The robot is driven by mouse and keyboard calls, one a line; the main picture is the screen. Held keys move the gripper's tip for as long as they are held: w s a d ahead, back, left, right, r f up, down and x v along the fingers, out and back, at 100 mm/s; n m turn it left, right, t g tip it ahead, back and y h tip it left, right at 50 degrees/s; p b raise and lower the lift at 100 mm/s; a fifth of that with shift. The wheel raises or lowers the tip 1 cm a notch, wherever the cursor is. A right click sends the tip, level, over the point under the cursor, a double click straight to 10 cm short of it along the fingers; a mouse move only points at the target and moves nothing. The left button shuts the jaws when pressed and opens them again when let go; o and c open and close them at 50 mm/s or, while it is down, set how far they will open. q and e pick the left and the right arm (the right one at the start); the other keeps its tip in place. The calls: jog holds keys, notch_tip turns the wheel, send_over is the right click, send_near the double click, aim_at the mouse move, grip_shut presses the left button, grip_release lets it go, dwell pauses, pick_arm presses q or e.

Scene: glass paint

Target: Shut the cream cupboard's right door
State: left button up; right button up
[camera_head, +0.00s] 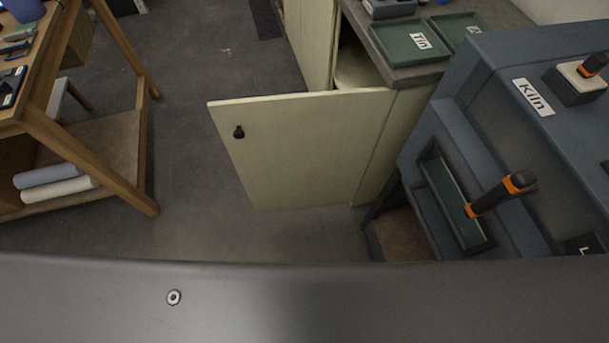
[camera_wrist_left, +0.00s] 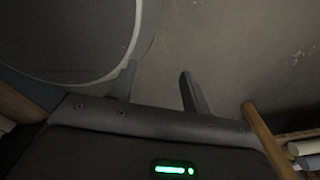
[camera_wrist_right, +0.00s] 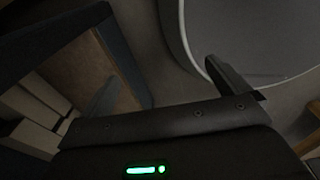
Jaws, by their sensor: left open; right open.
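The cream cupboard (camera_head: 393,107) stands at the upper middle of the head view, under a grey top. Its right door (camera_head: 300,150) is swung wide open toward me and has a dark round knob (camera_head: 239,132) near its free edge. The cupboard's inside shows only as a narrow gap behind the door's top edge. My left gripper (camera_wrist_left: 158,82) is open and empty in the left wrist view, above the grey floor. My right gripper (camera_wrist_right: 162,78) is open and empty in the right wrist view. Neither gripper shows in the head view, and neither wrist view shows the door.
A blue-grey kiln unit (camera_head: 480,90) with an orange-and-black handle (camera_head: 502,193) stands close on the right. A wooden table (camera_head: 95,150) with rolls on its lower shelf is on the left. Green trays (camera_head: 409,42) sit on the cupboard top. Floor (camera_head: 190,180) between table and door is clear.

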pick_arm(q)
jog(key=shift+s, duration=0.25)
jog(key=shift+c, duration=0.2)
